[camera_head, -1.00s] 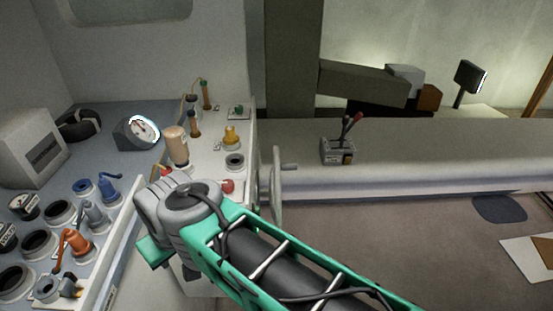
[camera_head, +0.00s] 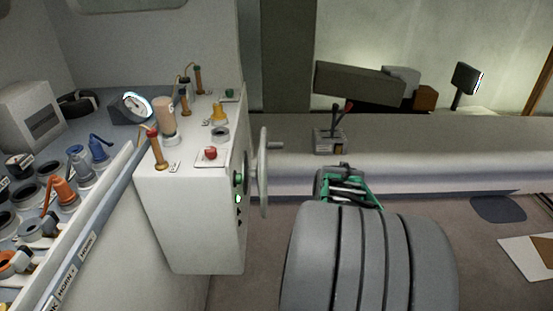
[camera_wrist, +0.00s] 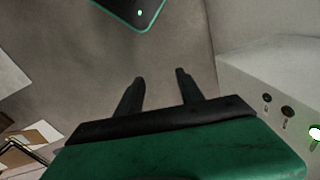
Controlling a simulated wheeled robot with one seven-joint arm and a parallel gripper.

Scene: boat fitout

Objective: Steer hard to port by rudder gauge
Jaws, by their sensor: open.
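The grey steering wheel (camera_head: 262,180) stands edge-on at the right face of the white console (camera_head: 195,225), with a handle knob at its upper rim. A round white dial gauge (camera_head: 137,104) sits on the counter behind the console. Its reading is too small to tell, and I cannot tell if it is the rudder gauge. My gripper (camera_wrist: 156,76) shows in the wrist view with two dark fingers apart and nothing between them. In the head view my arm is right of the wheel, apart from it, and the fingers cannot be made out. The wheel is not seen in the wrist view.
A throttle box (camera_head: 329,140) sits on the ledge behind my arm. Knobs and levers line the left counter. Floor between console and arm is clear.

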